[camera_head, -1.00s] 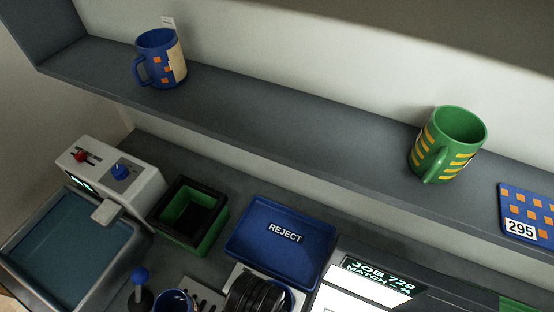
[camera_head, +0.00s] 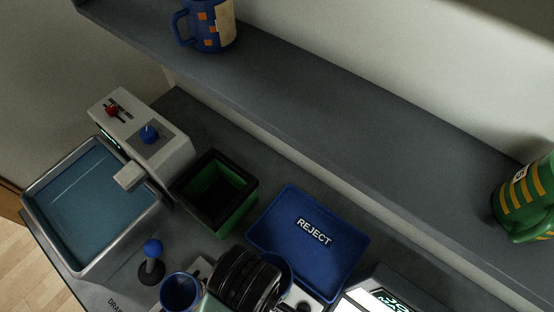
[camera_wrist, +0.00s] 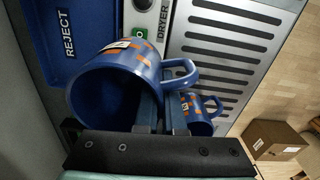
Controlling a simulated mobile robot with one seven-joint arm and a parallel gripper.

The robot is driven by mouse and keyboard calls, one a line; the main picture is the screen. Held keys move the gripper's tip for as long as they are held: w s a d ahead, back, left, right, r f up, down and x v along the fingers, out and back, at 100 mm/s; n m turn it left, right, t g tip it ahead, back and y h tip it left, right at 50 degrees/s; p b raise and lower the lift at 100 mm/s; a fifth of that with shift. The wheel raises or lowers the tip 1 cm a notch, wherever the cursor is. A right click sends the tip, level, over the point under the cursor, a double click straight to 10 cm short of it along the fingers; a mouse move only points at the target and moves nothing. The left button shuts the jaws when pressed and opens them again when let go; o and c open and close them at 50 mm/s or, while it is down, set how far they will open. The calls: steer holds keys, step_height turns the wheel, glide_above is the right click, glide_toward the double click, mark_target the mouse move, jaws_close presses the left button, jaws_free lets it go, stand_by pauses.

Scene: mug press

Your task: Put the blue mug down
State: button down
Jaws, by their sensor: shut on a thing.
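In the wrist view, a blue mug with orange marks (camera_wrist: 107,82) is held tilted, its open mouth towards the camera and its handle to the right. My gripper (camera_wrist: 160,112) is shut on its wall near the handle. A second, smaller-looking blue mug with orange squares (camera_wrist: 203,120) shows behind, beside the slotted metal plate. In the head view, my dark gripper hides part of a blue mug (camera_head: 277,268) beside the REJECT tray. Another blue mug (camera_head: 180,291) shows to its left. Contact beneath the held mug is hidden.
A blue REJECT tray (camera_head: 350,250) is beside my gripper. A green-and-black bin (camera_head: 242,181), joystick (camera_head: 152,256), control box (camera_head: 182,152) and grey-rimmed basin (camera_head: 37,216) stand left. A shelf (camera_head: 330,125) above carries a blue patterned mug (camera_head: 209,27) and a green mug (camera_head: 515,203).

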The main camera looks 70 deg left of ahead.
steer(key=w+a+p, duration=0.4)
steer(key=w+a, duration=0.3)
steer(key=w, duration=0.5)
steer(key=f, duration=1.1)
steer(key=shift+a, duration=0.2)
steer(key=shift+w+p, duration=0.1)
steer(key=shift+p, duration=0.35)
steer(key=shift+a+f, duration=0.1)
steer(key=shift+f, duration=0.15)
steer(key=shift+f, duration=0.15)
steer(key=c, duration=1)
jaws_free()
